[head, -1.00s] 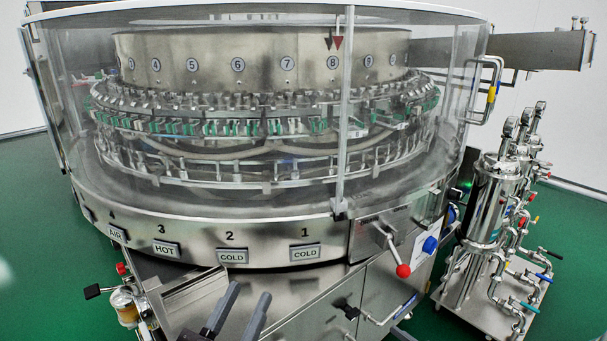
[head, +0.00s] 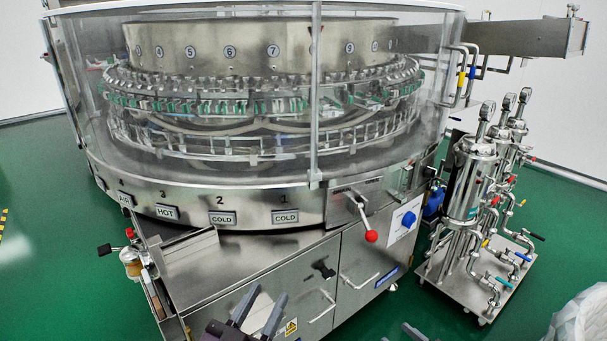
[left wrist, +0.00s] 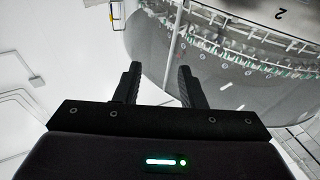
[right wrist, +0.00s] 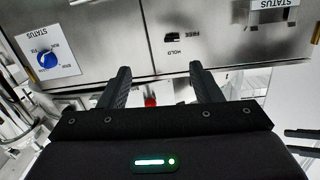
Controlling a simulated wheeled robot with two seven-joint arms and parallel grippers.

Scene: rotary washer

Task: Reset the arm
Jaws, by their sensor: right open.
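My left gripper (head: 268,293) is at the bottom of the head view, in front of the lower cabinet, with its two fingers apart and nothing between them. In the left wrist view the left gripper (left wrist: 158,80) is also open, with the washer behind it. My right gripper (head: 398,332) shows only its fingertips at the bottom edge of the head view. In the right wrist view the right gripper (right wrist: 158,82) is open and empty before the steel cabinet front. The rotary washer (head: 255,205) has a clear round cover. A lever with a red ball (head: 371,236) sticks out at its front.
A blue switch (head: 408,219) on a white label is right of the lever. A cart with steel filters and valves (head: 468,190) stands to the right. A white, crumpled-looking object (head: 583,315) is at the lower right. Green floor (head: 45,230) is clear on the left.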

